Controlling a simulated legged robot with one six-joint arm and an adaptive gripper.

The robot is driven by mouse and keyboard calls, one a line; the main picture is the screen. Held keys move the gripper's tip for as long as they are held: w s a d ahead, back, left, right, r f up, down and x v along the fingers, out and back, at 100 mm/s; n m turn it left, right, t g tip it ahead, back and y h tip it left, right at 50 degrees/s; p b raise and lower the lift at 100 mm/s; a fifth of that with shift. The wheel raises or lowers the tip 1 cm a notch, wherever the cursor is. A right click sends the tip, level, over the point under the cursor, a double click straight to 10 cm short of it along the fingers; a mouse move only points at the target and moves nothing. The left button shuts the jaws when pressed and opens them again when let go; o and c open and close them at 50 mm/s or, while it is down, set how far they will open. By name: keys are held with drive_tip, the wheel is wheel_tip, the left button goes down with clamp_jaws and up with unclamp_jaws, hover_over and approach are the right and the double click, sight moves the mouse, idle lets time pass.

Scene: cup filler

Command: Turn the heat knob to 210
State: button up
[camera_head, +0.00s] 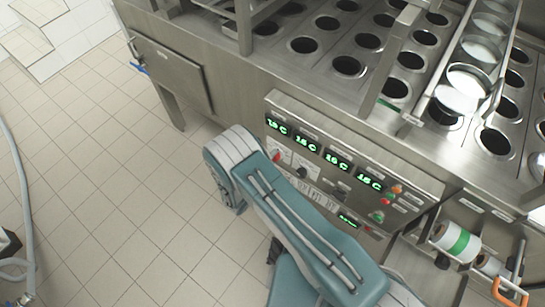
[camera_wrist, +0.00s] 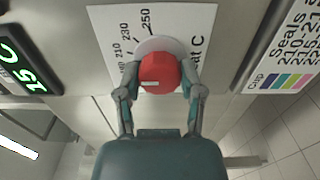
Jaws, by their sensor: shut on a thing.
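The red heat knob (camera_wrist: 160,73) sits on a white dial label (camera_wrist: 112,25) printed with 210, 230 and 250 on its left and upper side. A short white mark shows on the knob's lower left face, roughly level in the picture; which number it points to is hard to tell. My gripper (camera_wrist: 160,91) has one finger on each side of the knob and is shut on it. In the head view, a small part of the red knob (camera_head: 276,156) shows on the control panel (camera_head: 420,183) beside my arm. My fingers are hidden there.
Green displays (camera_head: 308,146) run along the panel above the knobs, and one shows at left in the wrist view (camera_wrist: 22,68). A black knob (camera_head: 302,172) and several coloured buttons (camera_head: 378,216) are to the right. The tiled floor (camera_head: 120,200) at left is mostly clear.

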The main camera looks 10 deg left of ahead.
drive_tip(key=shift+d+f+m, duration=0.1)
drive_tip(key=shift+m, duration=0.55)
drive_tip(key=shift+d+f+m, duration=0.1)
drive_tip(key=shift+m, duration=0.55)
drive_tip(key=shift+s, duration=0.1)
drive_tip(key=o, duration=1)
drive_tip(key=shift+d+f, duration=0.1)
drive_tip(key=shift+o, duration=0.8)
drive_tip(key=shift+a, duration=0.2)
drive_tip(key=v, duration=1.1)
drive_tip(key=shift+s+a, duration=0.15)
drive_tip(key=shift+s, duration=0.2)
